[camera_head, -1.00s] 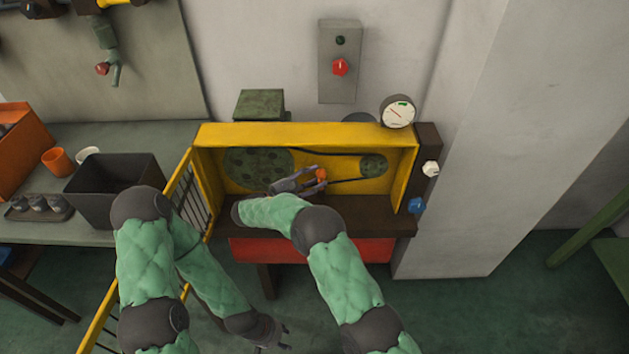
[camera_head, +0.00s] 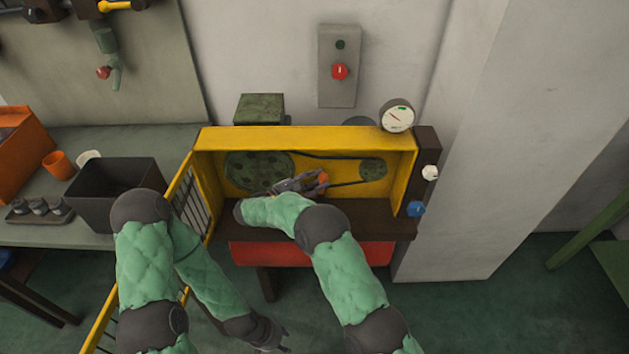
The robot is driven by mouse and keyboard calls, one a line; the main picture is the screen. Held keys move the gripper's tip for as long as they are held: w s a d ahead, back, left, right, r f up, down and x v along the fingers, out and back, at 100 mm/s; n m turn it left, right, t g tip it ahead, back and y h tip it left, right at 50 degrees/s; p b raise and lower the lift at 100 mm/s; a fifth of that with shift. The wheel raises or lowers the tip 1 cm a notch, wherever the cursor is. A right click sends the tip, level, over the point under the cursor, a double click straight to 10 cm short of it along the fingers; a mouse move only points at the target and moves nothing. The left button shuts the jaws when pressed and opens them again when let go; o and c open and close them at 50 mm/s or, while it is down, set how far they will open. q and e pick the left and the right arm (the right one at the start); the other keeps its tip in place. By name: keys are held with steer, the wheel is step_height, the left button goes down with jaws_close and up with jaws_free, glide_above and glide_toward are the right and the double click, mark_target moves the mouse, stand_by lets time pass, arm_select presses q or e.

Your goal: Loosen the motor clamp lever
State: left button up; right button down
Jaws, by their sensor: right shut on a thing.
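The motor clamp lever (camera_head: 323,178) shows as a small orange part inside the yellow machine housing (camera_head: 300,133), between the large green pulley (camera_head: 258,170) and the small green pulley (camera_head: 373,169). My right gripper (camera_head: 316,182) reaches into the housing and is shut on the lever. Its jaws hide part of the lever, so its exact angle is hard to tell. A dark belt (camera_head: 335,156) runs between the pulleys. My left gripper (camera_head: 281,341) hangs low in front of the machine, away from the lever; its fingers are too small and dark to read.
A yellow barred guard (camera_head: 188,205) stands open at the housing's left. A round gauge (camera_head: 397,116), a white knob (camera_head: 430,172) and a blue knob (camera_head: 415,209) sit at the right. A black bin (camera_head: 108,190) and orange cup (camera_head: 58,165) stand on the left bench.

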steer(key=shift+s+d+m+g+y+p, duration=0.15)
steer(key=shift+d+m+g+y+p, duration=0.55)
steer(key=shift+d+y+p, duration=0.45)
steer(key=shift+d+f+m+y+p, duration=0.15)
steer(key=shift+d+m+y+p, duration=0.25)
steer(key=shift+d+y+p, duration=0.2)
steer(key=d+y, duration=0.1)
steer(key=d+f+m+g+y, duration=0.1)
steer(key=y, duration=0.1)
steer(key=d+f+m+y, duration=0.1)
steer(key=y, duration=0.1)
steer(key=shift+s+f, duration=0.1)
steer(key=shift+f+g+y, duration=0.2)
steer(key=shift+g+y, duration=0.1)
steer(key=shift+y, duration=0.05)
steer(key=c, duration=1)
jaws_free()
steer(key=shift+f, duration=0.1)
